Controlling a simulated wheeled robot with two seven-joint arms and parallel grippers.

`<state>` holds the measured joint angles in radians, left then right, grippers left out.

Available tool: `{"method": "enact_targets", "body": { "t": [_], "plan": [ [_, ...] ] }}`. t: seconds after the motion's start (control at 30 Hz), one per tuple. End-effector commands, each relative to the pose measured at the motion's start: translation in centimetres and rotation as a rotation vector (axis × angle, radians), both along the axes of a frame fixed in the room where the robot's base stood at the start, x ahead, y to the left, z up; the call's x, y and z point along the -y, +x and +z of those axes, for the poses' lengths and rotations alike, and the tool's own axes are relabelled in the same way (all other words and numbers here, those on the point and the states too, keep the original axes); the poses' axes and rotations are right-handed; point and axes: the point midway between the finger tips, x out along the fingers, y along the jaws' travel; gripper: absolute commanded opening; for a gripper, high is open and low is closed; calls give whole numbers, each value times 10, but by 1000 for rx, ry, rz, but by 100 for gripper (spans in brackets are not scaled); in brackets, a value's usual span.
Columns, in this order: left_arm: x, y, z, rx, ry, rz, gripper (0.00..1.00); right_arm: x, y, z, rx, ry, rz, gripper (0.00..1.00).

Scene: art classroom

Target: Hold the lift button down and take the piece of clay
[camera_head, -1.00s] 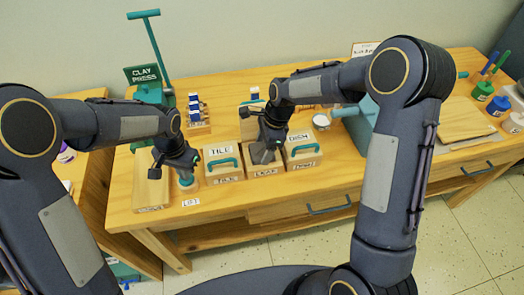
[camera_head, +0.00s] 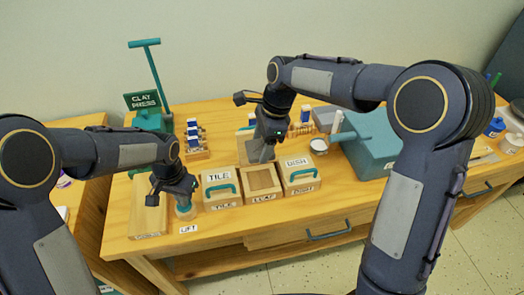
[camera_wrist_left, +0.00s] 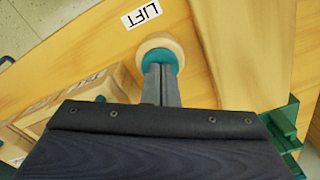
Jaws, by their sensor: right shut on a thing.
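My left gripper (camera_head: 183,203) has its fingertips together on the round teal lift button (camera_head: 185,213), beside the LIFT label. The left wrist view shows the closed fingers (camera_wrist_left: 160,78) touching the teal top of the button (camera_wrist_left: 166,54) inside its pale ring. My right gripper (camera_head: 262,155) is shut, just above and behind the LEAF box. A small grey shape at its fingertips seems to be the piece of clay, but it is hard to tell from the fingers. The LEAF box (camera_head: 263,197) is open on top, with a brown recess that looks empty.
Lidded boxes stand on either side: TILE (camera_head: 222,201) at the left and DISH (camera_head: 300,188) at the right, both with teal handles. The clay press (camera_head: 148,118) with its tall lever is at the back left. A teal machine (camera_head: 372,150) stands at the right.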

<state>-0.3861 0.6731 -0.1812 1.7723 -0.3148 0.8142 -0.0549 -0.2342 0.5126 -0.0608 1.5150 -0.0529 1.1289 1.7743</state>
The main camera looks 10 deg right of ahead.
Motion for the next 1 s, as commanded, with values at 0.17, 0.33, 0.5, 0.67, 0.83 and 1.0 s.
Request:
{"method": "enact_targets", "body": {
  "t": [0.17,0.33,0.5,0.67,0.83,1.0],
  "plan": [
    [0,-1,-1,-3,1,0,0,0,0,15,2,1,-1,37],
    [0,-1,-1,-3,1,0,0,0,0,28,2,1,0,37],
    [0,-1,-1,-3,1,0,0,0,0,37,1,0,-1,37],
    [0,-1,-1,-3,1,0,0,0,0,38,0,0,-1,37],
    [0,-1,-1,-3,1,0,0,0,0,38,0,0,-1,37],
    [0,-1,7,-3,1,0,0,0,0,44,0,0,0,37]
  ]
}}
